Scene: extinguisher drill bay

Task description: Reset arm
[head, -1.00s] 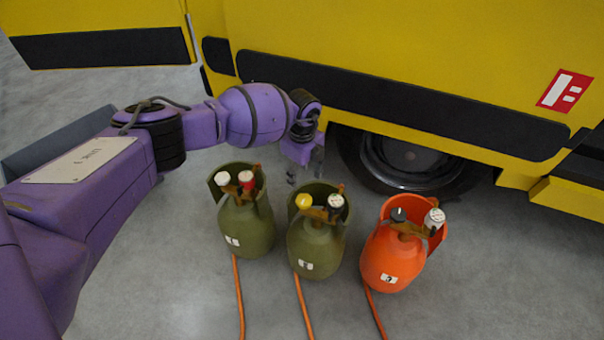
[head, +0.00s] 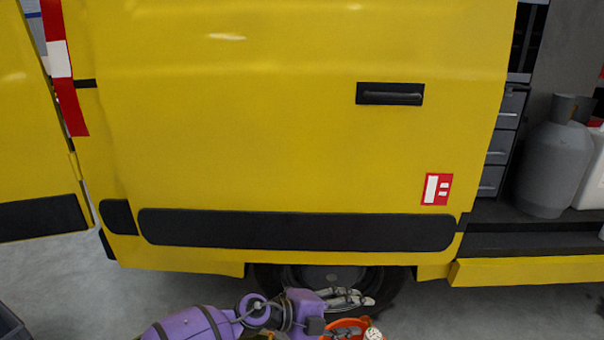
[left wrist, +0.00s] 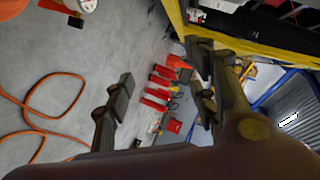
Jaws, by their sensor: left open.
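My purple left arm reaches in along the bottom of the head view. My right gripper is in neither view.
The yellow van side (head: 270,120) fills the head view. A grey cylinder (head: 545,165) stands in the open bay at right. In the left wrist view an orange hose (left wrist: 70,105) curls on the floor, and several red items (left wrist: 158,90) stand farther off.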

